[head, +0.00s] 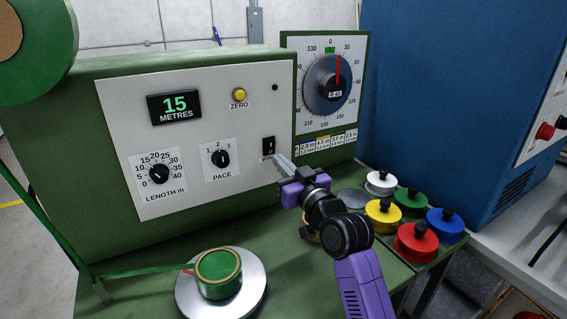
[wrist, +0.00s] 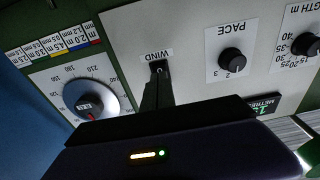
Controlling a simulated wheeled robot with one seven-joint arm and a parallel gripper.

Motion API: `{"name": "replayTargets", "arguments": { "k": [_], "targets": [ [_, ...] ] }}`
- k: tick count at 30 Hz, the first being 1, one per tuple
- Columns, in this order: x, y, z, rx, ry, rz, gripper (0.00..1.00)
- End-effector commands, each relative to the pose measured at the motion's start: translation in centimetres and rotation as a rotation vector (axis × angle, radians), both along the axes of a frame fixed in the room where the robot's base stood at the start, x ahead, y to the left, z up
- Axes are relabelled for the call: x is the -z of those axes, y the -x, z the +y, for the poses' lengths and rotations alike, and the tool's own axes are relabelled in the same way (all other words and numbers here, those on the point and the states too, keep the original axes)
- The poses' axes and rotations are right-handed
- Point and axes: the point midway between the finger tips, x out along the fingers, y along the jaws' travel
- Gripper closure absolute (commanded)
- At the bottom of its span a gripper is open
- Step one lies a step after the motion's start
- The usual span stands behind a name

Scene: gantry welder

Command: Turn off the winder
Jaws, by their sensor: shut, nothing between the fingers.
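The winder (head: 112,84) is a green box with a pale front panel. Its display (head: 174,107) reads 15 METRES. The black WIND rocker switch (head: 268,146) sits at the panel's lower right. My gripper (head: 282,162) is shut and empty, its tips just below and right of the switch in the head view. The wrist view is upside down; the shut fingers (wrist: 156,88) point at the WIND switch (wrist: 158,67) and overlap its edge. Contact cannot be told. The spool (head: 219,272) of green tape sits on a silver disc in front.
LENGTH knob (head: 159,174), PACE knob (head: 221,159) and yellow ZERO button (head: 239,95) share the panel. A large dial (head: 328,84) stands right of it. Several coloured spools, including a red one (head: 417,244), stand at right. A blue cabinet (head: 440,90) rises behind them.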

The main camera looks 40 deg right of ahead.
Motion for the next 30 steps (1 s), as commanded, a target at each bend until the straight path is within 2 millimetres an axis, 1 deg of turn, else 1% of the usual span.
{"name": "replayTargets", "arguments": {
  "k": [2,11,21,25,30],
  "targets": [
    [0.2,0.0,0.1,0.0,0.0,0.001,1.0],
    [0.7,3.4,1.0,0.003,0.0,0.002,1.0],
    [1.2,8.3,2.3,0.003,0.0,0.001,1.0],
    [1.2,9.3,2.6,0.002,0.0,0.001,1.0],
    [1.2,9.7,2.7,0.002,-0.001,0.002,1.0]
  ]
}}
